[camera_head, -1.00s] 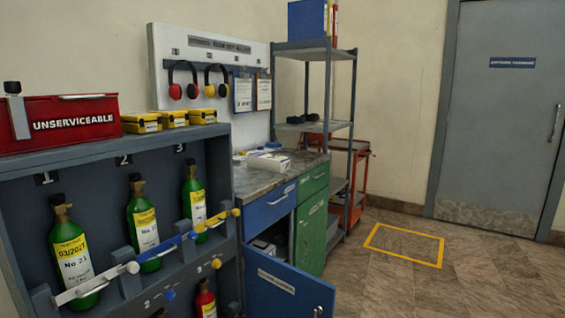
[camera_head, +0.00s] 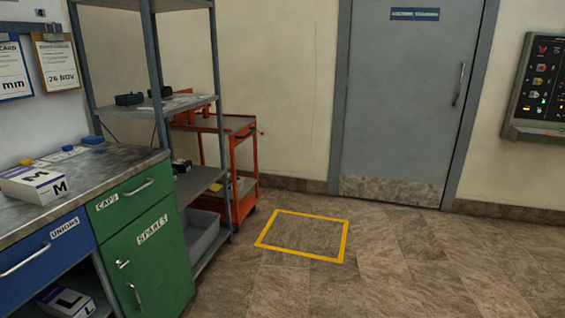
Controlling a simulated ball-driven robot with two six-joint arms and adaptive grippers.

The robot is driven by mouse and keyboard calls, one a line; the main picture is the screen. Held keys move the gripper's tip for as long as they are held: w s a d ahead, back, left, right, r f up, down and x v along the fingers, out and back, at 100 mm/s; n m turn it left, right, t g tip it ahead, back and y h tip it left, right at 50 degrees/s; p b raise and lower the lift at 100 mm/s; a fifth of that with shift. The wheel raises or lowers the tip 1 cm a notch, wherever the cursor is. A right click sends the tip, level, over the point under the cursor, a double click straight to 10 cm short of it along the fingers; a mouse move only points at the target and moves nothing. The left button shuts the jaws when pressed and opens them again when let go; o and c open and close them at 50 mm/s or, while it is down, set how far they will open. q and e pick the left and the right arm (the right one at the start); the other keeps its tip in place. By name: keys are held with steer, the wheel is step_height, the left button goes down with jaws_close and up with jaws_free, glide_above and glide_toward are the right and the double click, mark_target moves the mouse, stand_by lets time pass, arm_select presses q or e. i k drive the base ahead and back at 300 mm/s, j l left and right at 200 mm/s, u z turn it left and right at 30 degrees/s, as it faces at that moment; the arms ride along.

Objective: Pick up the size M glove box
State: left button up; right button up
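The size M glove box (camera_head: 34,184) is a white box with dark bands and a large black "M". It lies on the grey worktop (camera_head: 110,171) at the left edge of the head view. A similar box marked "L" (camera_head: 66,303) sits lower down in the open space under the blue drawer (camera_head: 48,249), partly cut off by the bottom edge. Neither of my grippers shows in the view.
A green cabinet (camera_head: 153,258) and a grey shelf rack (camera_head: 203,181) stand right of the blue drawer. A red trolley (camera_head: 237,124) is behind the rack. Open floor (camera_head: 400,265) with a yellow marked square (camera_head: 346,240) lies to the right, before a closed grey door (camera_head: 405,105).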

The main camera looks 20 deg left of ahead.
mark_target(40, 186)
steer(key=i+j+u, duration=0.1)
steer(key=i+u, duration=0.25)
steer(key=i, duration=0.15)
steer(key=i+u, duration=0.35)
steer(key=i, duration=0.15)
steer(key=i+l+u, duration=0.2)
steer(key=i+u, duration=0.15)
steer(key=i+l+u, duration=0.35)
steer(key=i, duration=0.25)
steer(key=i+j+u, duration=0.1)
steer(key=i+u, duration=0.5)
steer(key=u, duration=0.2)
steer(key=i+u, duration=0.3)
steer(key=u, duration=0.15)
